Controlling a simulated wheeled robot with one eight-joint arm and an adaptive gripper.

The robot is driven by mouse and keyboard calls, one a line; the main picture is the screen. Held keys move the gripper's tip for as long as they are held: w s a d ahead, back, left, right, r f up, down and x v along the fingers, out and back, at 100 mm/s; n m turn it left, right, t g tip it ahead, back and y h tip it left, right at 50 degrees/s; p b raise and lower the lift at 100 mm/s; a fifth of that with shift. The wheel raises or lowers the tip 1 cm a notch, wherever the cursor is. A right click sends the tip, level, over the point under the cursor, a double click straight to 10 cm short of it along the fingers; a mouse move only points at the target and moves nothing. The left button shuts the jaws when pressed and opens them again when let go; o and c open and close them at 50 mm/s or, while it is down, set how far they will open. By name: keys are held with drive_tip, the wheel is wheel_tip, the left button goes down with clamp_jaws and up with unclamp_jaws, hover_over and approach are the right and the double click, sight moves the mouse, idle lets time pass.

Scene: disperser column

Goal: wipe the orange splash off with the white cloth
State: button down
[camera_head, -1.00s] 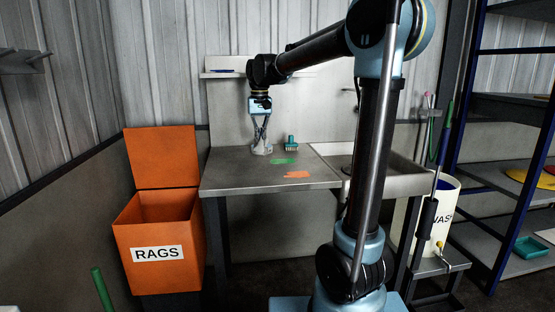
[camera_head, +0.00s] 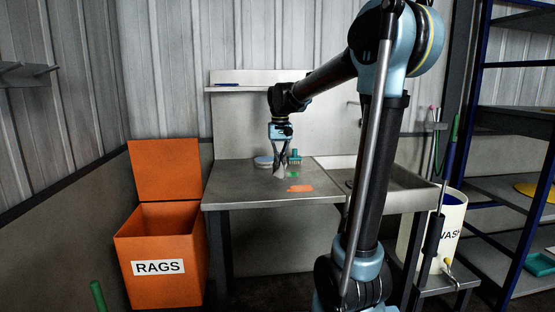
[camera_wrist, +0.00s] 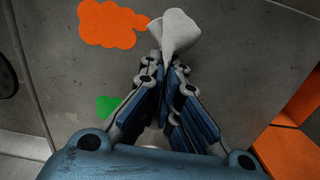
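The orange splash (camera_head: 300,189) lies flat on the grey worktop (camera_head: 235,197) near its front edge. It also shows at the upper left of the wrist view (camera_wrist: 108,24). My gripper (camera_head: 281,168) points down at the worktop, behind and left of the orange splash. Its fingers are closed on the bunched white cloth (camera_wrist: 177,32), which sticks out beyond the fingertips. The cloth is close to the splash's edge in the wrist view. Whether the cloth touches the worktop is unclear.
A green splash (camera_head: 294,174) lies beside my gripper, partly hidden. A teal brush (camera_head: 295,157) and a pale blue round item (camera_head: 263,161) stand behind. An open orange RAGS bin (camera_head: 158,255) is left; a sink (camera_head: 395,182) and white WASH bucket (camera_head: 450,225) are right.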

hover_over(280, 188)
drive_tip(key=shift+w+f, duration=0.1)
drive_tip(key=shift+f, duration=2.5)
drive_tip(key=c, duration=0.8)
unclamp_jaws()
drive_tip(key=shift+f, duration=0.1)
drive_tip(key=shift+f, duration=1.2)
drive_tip(key=c, duration=0.7)
